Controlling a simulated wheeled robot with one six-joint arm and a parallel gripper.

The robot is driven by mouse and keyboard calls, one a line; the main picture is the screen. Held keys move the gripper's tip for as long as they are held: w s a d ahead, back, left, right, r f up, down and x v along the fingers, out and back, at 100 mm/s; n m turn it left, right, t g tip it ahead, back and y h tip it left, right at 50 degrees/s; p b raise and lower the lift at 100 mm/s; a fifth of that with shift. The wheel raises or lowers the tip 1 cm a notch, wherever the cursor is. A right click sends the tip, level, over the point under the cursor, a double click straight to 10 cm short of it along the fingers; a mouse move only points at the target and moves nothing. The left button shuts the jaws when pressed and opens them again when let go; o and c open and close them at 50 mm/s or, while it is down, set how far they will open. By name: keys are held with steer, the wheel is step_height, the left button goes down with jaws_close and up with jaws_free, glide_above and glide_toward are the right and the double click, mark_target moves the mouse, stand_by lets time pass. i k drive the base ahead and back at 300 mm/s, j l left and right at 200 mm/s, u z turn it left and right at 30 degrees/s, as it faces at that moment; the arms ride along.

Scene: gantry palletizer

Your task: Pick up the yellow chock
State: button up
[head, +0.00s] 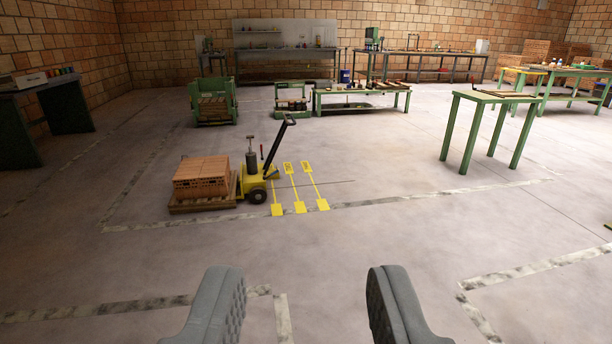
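I cannot make out a yellow chock for certain. A small yellow item (538,67) lies on the green table at the far right, too small to identify. A sliver of yellow (609,226) shows on the floor at the right edge, mostly cut off. Several flat yellow shapes (300,207) lie on the floor beside a yellow pallet truck (252,187). My gripper (306,272) is open in the foreground, its two grey fingers wide apart with only floor between them. It is far from all of these.
A wooden pallet (203,208) carries bricks (201,176) beside the truck. A bare-legged green table (497,95) stands at right, a dark bench (40,85) at left. Workbenches (360,91) line the back. The floor ahead is clear, with worn marking lines.

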mark_target(277, 177)
steer(key=i+z, duration=0.15)
steer(key=i, duration=6.25)
steer(key=i+u, duration=0.45)
steer(key=i+l, duration=0.05)
steer(key=i, duration=0.05)
